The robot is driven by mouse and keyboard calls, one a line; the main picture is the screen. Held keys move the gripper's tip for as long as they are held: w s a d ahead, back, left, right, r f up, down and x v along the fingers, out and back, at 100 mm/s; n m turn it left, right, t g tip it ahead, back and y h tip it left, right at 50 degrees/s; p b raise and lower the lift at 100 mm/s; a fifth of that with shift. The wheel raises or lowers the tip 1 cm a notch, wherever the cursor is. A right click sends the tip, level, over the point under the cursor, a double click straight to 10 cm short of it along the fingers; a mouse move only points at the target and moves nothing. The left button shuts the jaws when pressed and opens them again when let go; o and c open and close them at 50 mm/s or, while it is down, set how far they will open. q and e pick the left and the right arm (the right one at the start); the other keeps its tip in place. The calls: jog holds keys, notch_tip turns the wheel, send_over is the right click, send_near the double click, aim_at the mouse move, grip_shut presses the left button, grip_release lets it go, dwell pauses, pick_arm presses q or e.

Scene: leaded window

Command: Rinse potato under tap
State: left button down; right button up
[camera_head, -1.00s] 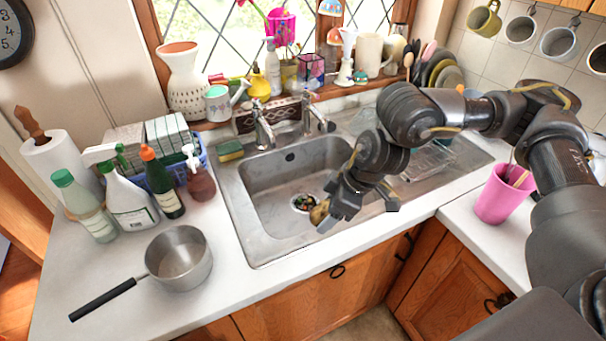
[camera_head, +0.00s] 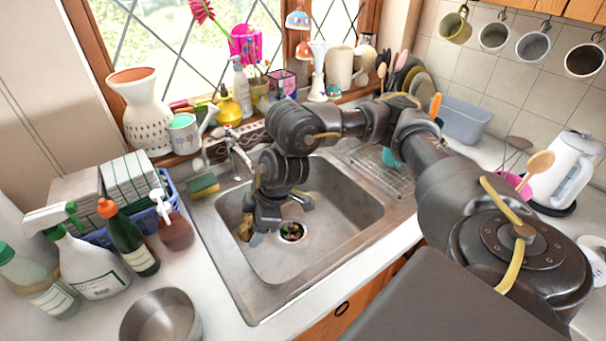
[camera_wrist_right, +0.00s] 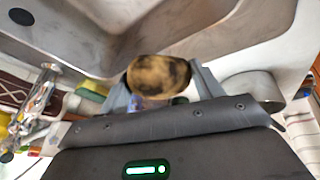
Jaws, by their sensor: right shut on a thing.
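The potato (camera_head: 246,228), brown with dark dirt patches, shows in the head view just left of my right gripper, over the left part of the sink basin. My right gripper (camera_head: 262,222) is shut on it; the wrist view shows the potato (camera_wrist_right: 158,80) held between the two fingers. The metal tap (camera_head: 238,152) stands at the back left rim of the sink (camera_head: 330,225). The potato is in front of the tap, and I cannot tell whether it is under the spout. No water stream is visible. My left gripper is not in view.
A sponge (camera_head: 203,186) lies at the sink's left rim. Bottles, including a green one (camera_head: 128,238), and a steel pan (camera_head: 160,318) stand on the left counter. A dish rack (camera_head: 385,172) is right of the basin. The sill behind is crowded with a vase (camera_head: 142,110) and pots.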

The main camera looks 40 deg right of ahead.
jog(key=d+f+t+h+b, duration=0.1)
jog(key=d+f, duration=0.4)
jog(key=d, duration=0.3)
jog(key=d+f+n+t+h, duration=0.1)
jog(key=d+f, duration=0.4)
jog(key=d, duration=0.2)
jog(key=shift+d+t+b, duration=0.4)
jog(key=w+d+f+b, duration=0.2)
jog(key=w+d+b, duration=0.7)
jog(key=w+b, duration=0.1)
jog(key=shift+d+f, duration=0.3)
jog(key=shift+w, duration=0.1)
